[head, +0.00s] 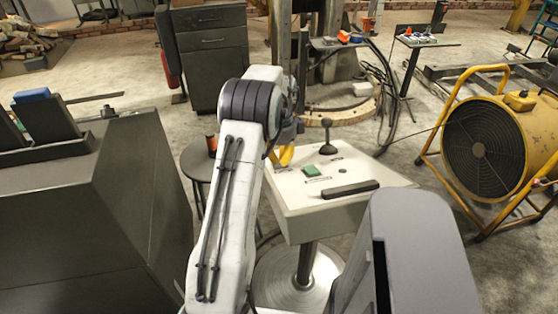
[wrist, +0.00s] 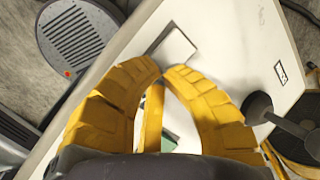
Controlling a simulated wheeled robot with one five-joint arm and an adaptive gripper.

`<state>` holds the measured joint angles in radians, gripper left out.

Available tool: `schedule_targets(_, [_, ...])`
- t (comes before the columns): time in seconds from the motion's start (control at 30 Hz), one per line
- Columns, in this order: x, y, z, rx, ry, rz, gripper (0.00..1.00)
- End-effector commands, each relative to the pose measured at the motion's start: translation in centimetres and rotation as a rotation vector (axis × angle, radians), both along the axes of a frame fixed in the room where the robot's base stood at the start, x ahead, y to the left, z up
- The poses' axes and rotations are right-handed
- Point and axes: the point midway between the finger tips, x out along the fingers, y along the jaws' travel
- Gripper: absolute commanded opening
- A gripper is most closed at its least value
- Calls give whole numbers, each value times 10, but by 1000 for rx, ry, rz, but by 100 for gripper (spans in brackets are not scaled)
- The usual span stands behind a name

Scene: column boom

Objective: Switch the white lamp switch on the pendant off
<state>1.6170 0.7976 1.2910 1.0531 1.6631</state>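The pendant (head: 318,208) is a pale slanted panel on a round post. In the wrist view its face (wrist: 235,35) fills the upper middle. A white lamp switch (wrist: 178,46), a small rectangular piece with a dark edge, lies just beyond my fingertips. I cannot tell whether they touch it. The switch does not show in the head view, where my arm and gripper cover that part. My gripper (wrist: 164,71) has yellow fingers with their tips nearly together and nothing visible between them. In the head view my gripper (head: 282,156) is over the panel's far left part.
On the panel are a green button (head: 312,170), a black knobbed lever (head: 327,136) and a dark bar (head: 351,189). The lever (wrist: 257,107) is right of my fingers. A round stool (wrist: 72,38) stands at the left. A yellow fan (head: 490,150) stands to the right.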

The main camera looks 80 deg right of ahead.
Motion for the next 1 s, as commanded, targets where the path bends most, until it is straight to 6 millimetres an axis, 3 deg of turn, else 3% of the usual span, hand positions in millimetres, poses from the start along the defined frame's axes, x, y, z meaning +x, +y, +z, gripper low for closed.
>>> schedule_targets(0.8, [0, 0, 60, 0, 0, 0, 0])
schedule_targets(1.0, [0, 0, 65, 0, 0, 0, 0])
